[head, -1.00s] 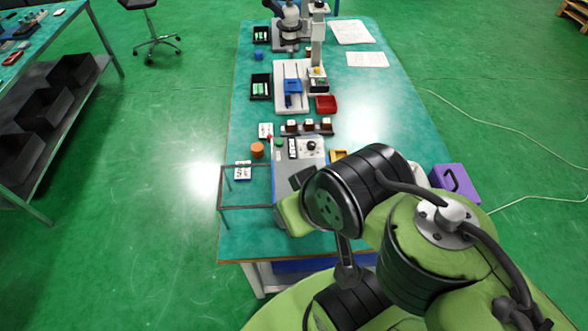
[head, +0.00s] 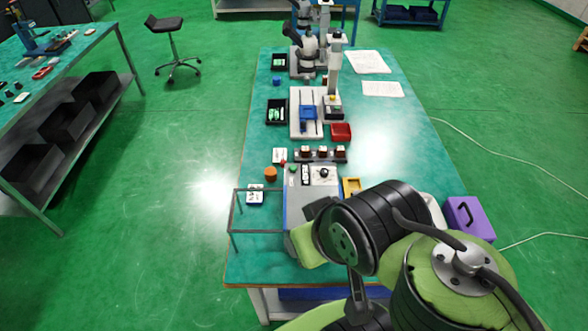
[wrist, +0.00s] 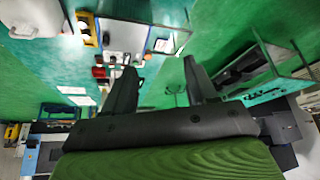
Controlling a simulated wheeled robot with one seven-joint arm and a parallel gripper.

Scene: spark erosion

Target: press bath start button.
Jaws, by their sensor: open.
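The grey machine (head: 297,205) stands on the near part of the teal table, partly behind my arm. Its top panel (head: 322,175) carries a black round knob and a white strip with dark marks. A small green button (head: 292,168) and a red one (head: 283,162) show at its back left; which one starts the bath I cannot read. In the wrist view the machine (wrist: 125,36) appears beyond the fingers. My gripper (wrist: 160,78) is open and empty, with its two dark fingers apart and touching nothing visible. In the head view my arm hides the fingertips.
A thin-framed tank (head: 233,212) stands left of the machine. An orange cylinder (head: 270,173), a red tray (head: 341,131), a yellow tray (head: 352,186) and a purple case (head: 468,219) are around it. A stool (head: 172,50) stands on the open floor to the left.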

